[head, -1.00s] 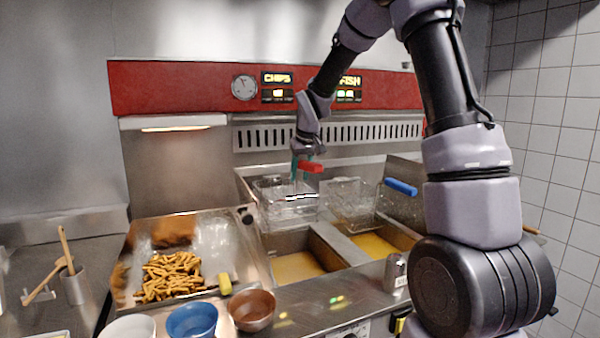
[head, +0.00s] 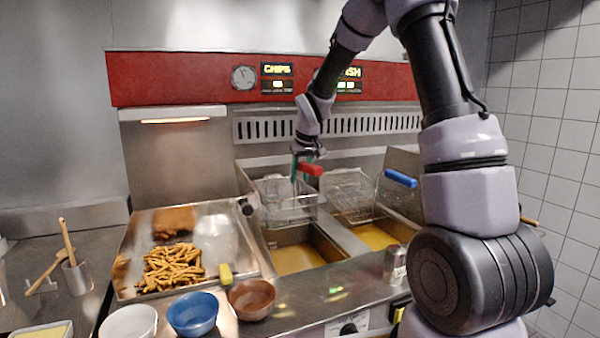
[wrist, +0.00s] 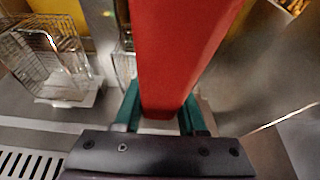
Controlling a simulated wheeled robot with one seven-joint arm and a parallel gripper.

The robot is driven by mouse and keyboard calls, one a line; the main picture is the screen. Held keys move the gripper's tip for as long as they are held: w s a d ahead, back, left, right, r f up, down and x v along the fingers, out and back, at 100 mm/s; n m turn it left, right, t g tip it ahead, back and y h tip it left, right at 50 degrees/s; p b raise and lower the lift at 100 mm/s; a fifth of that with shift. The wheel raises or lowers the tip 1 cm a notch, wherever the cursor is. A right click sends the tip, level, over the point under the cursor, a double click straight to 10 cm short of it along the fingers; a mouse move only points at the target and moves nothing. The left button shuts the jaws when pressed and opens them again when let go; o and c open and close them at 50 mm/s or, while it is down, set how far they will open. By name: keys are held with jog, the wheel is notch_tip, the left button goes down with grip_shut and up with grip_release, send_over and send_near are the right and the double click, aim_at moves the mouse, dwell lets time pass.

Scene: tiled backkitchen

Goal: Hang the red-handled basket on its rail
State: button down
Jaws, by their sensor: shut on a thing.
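My gripper (head: 303,170) is shut on the red handle (head: 312,169) of a wire basket (head: 290,208). In the wrist view the red handle (wrist: 180,45) runs between the green fingers of my gripper (wrist: 158,118). The basket is upright over the left fryer vat (head: 300,260), near the back wall of the fryer; in the wrist view it is mostly hidden behind the handle. I cannot tell whether it touches the rail behind the vats.
A second wire basket (head: 348,190) with a blue handle (head: 400,178) is at the right vat (head: 377,236). A chip tray (head: 225,240) is left of the vats. Bowls (head: 192,314) and a can (head: 395,264) stand at the front.

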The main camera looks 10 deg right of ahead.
dwell(0.3)
jog(key=shift+f, duration=0.75)
jog(key=shift+c, duration=2)
grip_release()
